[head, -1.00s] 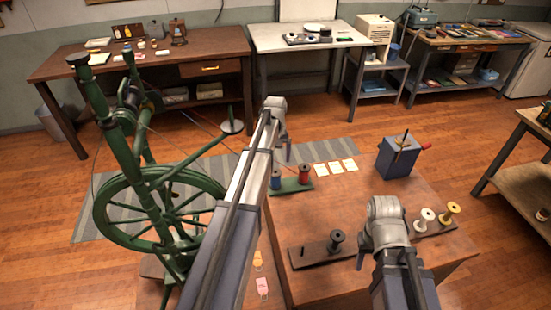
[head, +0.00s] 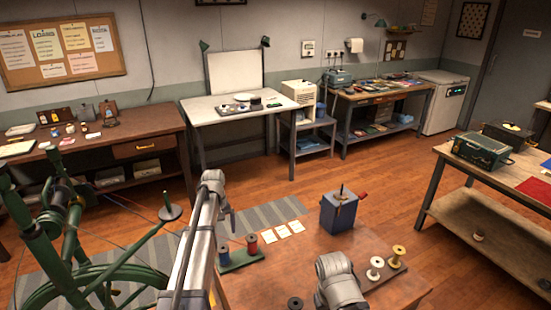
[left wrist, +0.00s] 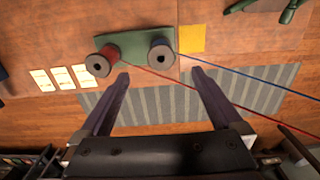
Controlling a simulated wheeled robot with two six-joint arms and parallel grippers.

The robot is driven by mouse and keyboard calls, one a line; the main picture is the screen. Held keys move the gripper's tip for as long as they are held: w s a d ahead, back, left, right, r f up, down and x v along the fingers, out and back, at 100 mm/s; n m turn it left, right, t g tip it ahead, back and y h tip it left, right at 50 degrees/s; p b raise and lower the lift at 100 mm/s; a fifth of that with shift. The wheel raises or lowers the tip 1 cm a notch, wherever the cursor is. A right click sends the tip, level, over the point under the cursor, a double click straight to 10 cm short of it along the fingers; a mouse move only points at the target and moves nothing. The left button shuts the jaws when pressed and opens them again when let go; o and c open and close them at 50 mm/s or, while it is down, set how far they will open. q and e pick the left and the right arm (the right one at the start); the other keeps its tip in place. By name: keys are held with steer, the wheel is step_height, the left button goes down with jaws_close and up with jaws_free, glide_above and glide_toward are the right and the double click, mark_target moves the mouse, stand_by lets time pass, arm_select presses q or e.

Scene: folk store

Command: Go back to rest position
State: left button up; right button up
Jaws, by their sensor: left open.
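My left arm reaches up the lower middle of the head view. My left gripper (head: 232,224) is small there, beside the spool stand; the left wrist view shows its two fingers (left wrist: 159,76) apart with nothing between them. A red spool (head: 252,244) and a blue spool (head: 224,253) stand on a green base (head: 241,260). In the left wrist view the red spool (left wrist: 99,63) and the blue spool (left wrist: 161,55) are beyond the fingertips. My right arm shows at the bottom; its jaws are hidden.
The wooden table (head: 300,262) carries a blue box (head: 338,212), pale cards (head: 283,231), a white spool (head: 375,267) and a yellow spool (head: 398,256). A green spinning wheel (head: 95,280) stands at left, with threads running from it. A side table (head: 500,210) is at right; open floor lies behind.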

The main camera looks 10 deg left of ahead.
arm_select(q)
steer(key=s+d+m+y, duration=0.1)
steer(key=s+d+m, duration=1)
steer(key=s+d, duration=1.6)
steer(key=shift+d, duration=0.3)
